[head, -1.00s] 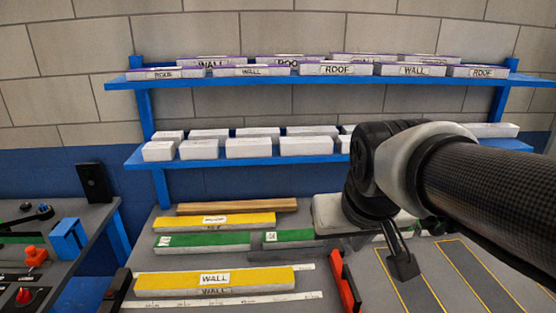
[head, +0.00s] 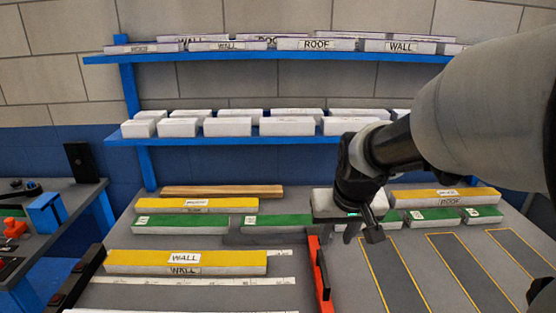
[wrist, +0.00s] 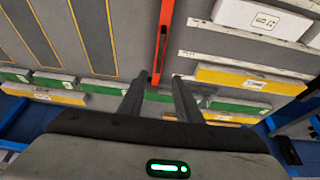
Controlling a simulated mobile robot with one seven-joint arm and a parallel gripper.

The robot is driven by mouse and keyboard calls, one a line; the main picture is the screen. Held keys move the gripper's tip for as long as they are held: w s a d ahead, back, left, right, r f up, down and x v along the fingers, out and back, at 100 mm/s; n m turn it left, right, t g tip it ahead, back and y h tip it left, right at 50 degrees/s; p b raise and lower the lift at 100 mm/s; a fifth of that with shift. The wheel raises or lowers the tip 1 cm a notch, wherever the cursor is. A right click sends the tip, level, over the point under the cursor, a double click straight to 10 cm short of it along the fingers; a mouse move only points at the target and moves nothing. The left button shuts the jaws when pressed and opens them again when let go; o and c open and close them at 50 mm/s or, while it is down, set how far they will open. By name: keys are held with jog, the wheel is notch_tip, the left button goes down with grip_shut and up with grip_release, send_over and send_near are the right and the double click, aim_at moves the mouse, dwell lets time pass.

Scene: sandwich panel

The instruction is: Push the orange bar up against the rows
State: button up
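The orange bar (head: 319,272) lies on the grey table, its length running front to back between the left rows and the outlined strips on the right. My gripper (head: 361,232) is open above the table, just right of the bar's far end in the head view. Its two fingers (wrist: 158,80) stand apart in the wrist view; contact with the bar cannot be told. The rows hold green panels (head: 180,224) and yellow panels (head: 212,205) at the back, and a yellow WALL panel (head: 187,261) nearer.
A white block (head: 325,202) stands behind my gripper. Yellow-outlined empty strips (head: 465,268) lie on the right. A wooden strip (head: 222,191) lies at the back. Blue shelves (head: 290,140) with white panels stand behind the table. A second bench (head: 80,203) is on the left.

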aim_at(324, 267)
jog(key=b+x, duration=0.4)
jog(key=x, duration=1.4)
jog(key=shift+s+d+b, duration=0.1)
jog(key=shift+b, duration=0.2)
jog(key=shift+c, duration=0.2)
grip_shut()
